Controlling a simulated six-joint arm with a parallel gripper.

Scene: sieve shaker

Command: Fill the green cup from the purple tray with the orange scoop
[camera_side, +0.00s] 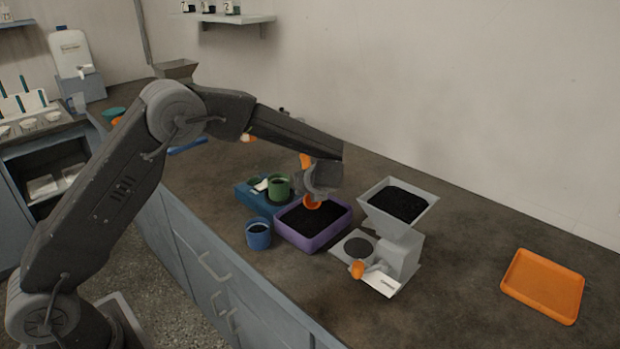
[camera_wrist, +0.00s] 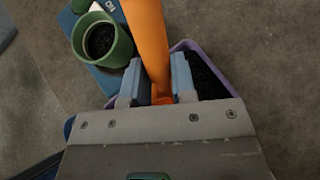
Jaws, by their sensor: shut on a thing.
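The purple tray (camera_side: 333,236) sits on the counter, filled with dark grains; its rim also shows in the wrist view (camera_wrist: 226,78). My gripper (camera_side: 311,190) is over the tray and shut on the orange scoop (camera_wrist: 148,42). The scoop's orange bowl (camera_side: 313,203) is at or just above the grains; I cannot tell whether it touches them or what it holds. The green cup (camera_side: 278,186) stands upright on a blue base, beside the tray at its back left. In the wrist view the green cup (camera_wrist: 121,52) shows dark grains inside.
A blue cup (camera_side: 258,235) with dark contents stands left of the tray. A grey machine with a grain-filled hopper (camera_side: 398,204) and an orange knob (camera_side: 357,269) stands close at right. An orange tray (camera_side: 543,286) lies far right. The counter between them is clear.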

